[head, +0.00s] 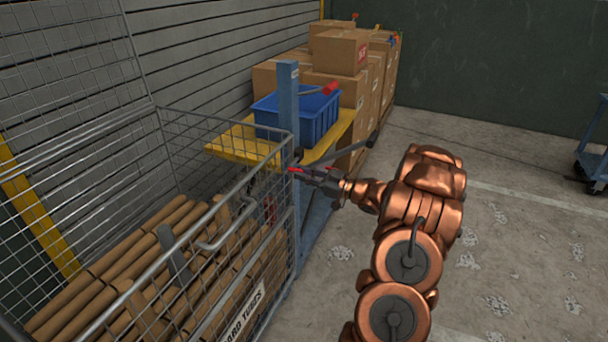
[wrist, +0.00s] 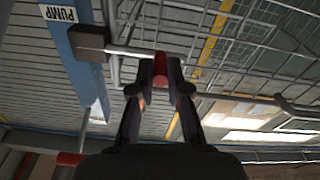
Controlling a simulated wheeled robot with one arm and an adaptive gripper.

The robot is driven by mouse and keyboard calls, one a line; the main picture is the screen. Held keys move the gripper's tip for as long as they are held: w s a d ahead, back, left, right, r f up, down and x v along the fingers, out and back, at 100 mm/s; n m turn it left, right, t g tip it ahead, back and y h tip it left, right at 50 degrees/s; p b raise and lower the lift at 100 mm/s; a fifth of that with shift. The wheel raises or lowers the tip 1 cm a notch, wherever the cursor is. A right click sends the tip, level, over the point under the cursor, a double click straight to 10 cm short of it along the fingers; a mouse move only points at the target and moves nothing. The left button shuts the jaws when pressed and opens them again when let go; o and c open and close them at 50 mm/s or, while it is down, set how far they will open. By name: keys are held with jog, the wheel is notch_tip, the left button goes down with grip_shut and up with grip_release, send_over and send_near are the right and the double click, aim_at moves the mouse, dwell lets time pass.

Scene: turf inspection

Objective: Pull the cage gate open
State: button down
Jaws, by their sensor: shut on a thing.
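The wire-mesh cage (head: 240,130) stands at the left in the head view and holds several cardboard tubes (head: 110,285). Its front mesh panel bears a bent grey handle (head: 218,232) and a white sign (head: 240,318). My gripper (head: 297,170) is beside the cage's right corner, at the blue post (head: 288,95), apart from the bent handle. In the wrist view, my gripper (wrist: 160,78) is shut on a red grip (wrist: 160,62) at the end of a grey bar. The bar runs to a dark block (wrist: 88,43) on the blue post (wrist: 80,75), labelled PUMP.
A yellow table (head: 232,143) with a blue bin (head: 320,118) stands behind the post. A red-tipped lever (head: 330,89) rises over the bin. Cardboard boxes (head: 340,52) are stacked behind. A blue cart (head: 592,160) is at far right. The floor between is clear.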

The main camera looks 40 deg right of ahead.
jog(key=c, duration=1.1)
grip_release()
jog(key=shift+c, duration=0.2)
jog(key=shift+s, duration=0.1)
jog(key=v, duration=1.1)
jog(key=shift+s+d, duration=0.2)
jog(key=shift+s, duration=0.15)
jog(key=shift+c, duration=0.2)
